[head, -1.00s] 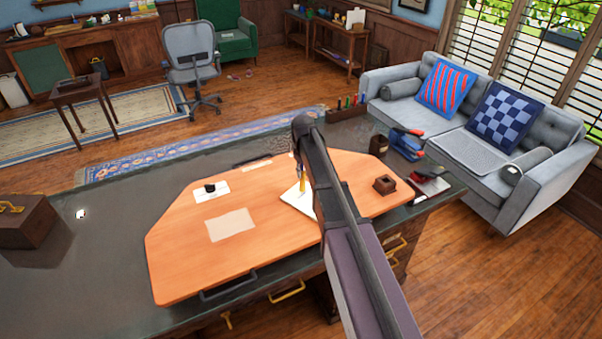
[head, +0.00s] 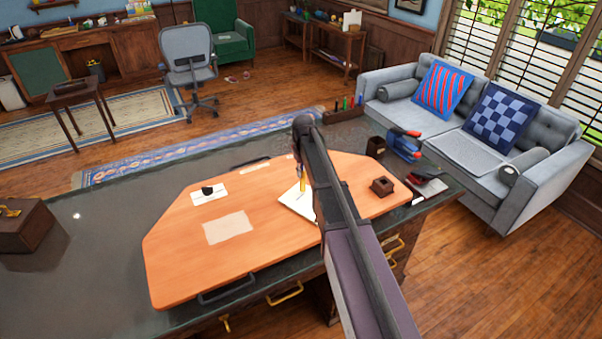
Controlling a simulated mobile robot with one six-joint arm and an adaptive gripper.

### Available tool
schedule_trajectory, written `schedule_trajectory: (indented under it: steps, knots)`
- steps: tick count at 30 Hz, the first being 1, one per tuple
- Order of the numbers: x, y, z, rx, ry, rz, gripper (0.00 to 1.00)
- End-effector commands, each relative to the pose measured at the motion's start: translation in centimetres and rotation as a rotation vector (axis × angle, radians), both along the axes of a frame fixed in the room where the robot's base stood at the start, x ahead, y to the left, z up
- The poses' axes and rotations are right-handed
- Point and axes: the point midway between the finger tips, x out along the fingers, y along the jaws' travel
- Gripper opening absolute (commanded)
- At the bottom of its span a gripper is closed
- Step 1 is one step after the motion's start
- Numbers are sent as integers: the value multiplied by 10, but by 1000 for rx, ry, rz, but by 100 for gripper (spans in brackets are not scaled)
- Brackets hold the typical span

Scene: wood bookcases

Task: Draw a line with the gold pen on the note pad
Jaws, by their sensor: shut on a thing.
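The white note pad (head: 296,203) lies on the orange wood desk board (head: 190,262), partly hidden behind my arm. The gold pen (head: 302,176) stands roughly upright over the pad, just left of my arm. My gripper (head: 301,164) is mostly hidden by my own arm and is shut on the pen's upper part. The pen's lower end is at or just above the pad; I cannot tell whether it touches.
A loose paper sheet (head: 228,227) and a white card with a dark item (head: 208,194) lie left on the board. A small brown box (head: 382,187) is to the right. A blue and red item (head: 404,145), a dark cup (head: 376,147) and a stapler-like item (head: 424,176) stand beyond it.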

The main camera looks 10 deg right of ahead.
Motion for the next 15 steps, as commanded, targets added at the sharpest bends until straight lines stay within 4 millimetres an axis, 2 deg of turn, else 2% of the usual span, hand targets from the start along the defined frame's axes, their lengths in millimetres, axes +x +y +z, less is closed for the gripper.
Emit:
schedule_trajectory:
  steps: [15]
  knots:
    - [3, -4, 0, 0, 0, 0, 0]
